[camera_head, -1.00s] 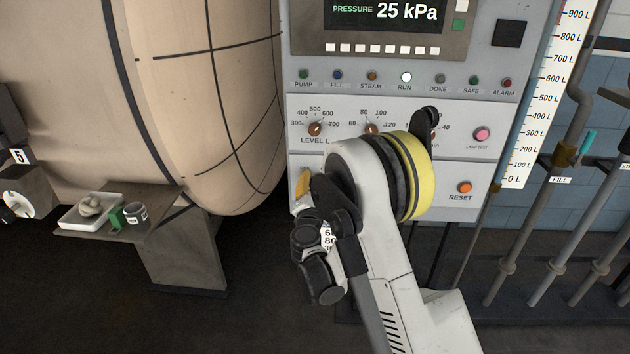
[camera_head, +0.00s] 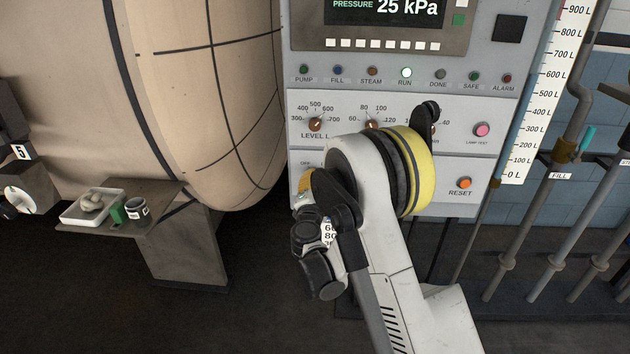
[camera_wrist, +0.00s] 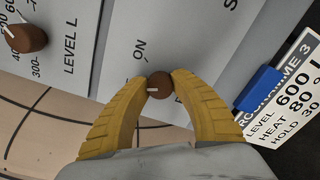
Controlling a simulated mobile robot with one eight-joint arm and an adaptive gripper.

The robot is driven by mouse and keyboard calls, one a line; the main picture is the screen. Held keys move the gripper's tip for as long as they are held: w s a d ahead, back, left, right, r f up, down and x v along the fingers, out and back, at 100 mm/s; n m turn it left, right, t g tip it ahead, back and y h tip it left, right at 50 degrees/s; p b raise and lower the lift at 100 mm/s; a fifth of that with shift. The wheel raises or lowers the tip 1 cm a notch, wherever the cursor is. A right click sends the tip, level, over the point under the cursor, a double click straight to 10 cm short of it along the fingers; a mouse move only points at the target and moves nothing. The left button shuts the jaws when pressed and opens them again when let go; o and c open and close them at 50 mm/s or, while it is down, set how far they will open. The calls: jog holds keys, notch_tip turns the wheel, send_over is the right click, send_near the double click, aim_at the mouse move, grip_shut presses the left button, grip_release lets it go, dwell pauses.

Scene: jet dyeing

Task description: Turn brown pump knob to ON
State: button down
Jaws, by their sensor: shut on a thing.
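The brown pump knob (camera_wrist: 160,86) sits on the grey control panel, and its short white pointer mark points left in the wrist view. The word ON is printed above and left of it there. My gripper (camera_wrist: 158,84) has its yellow fingers shut on the knob, one on each side. In the head view a yellow finger of my gripper (camera_head: 305,182) is at the panel's lower left, just below an OFF label. The knob itself is hidden there behind my gripper and wrist.
A LEVEL knob (camera_head: 315,125) and another brown knob (camera_head: 371,125) are on the panel row above. A programme card (camera_wrist: 290,95) with a blue clip is close to the right finger. The large tan vessel (camera_head: 205,90) stands left of the panel. The RUN lamp (camera_head: 406,72) is lit.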

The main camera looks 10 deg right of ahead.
jog(key=m, duration=1.1)
dwell(0.5)
jog(key=c, duration=1.1)
grip_release()
jog(key=shift+o, duration=0.2)
notch_tip(320, 180, up, 9)
jog(key=shift+s+d+f, duration=0.1)
jog(key=shift+r, duration=0.6)
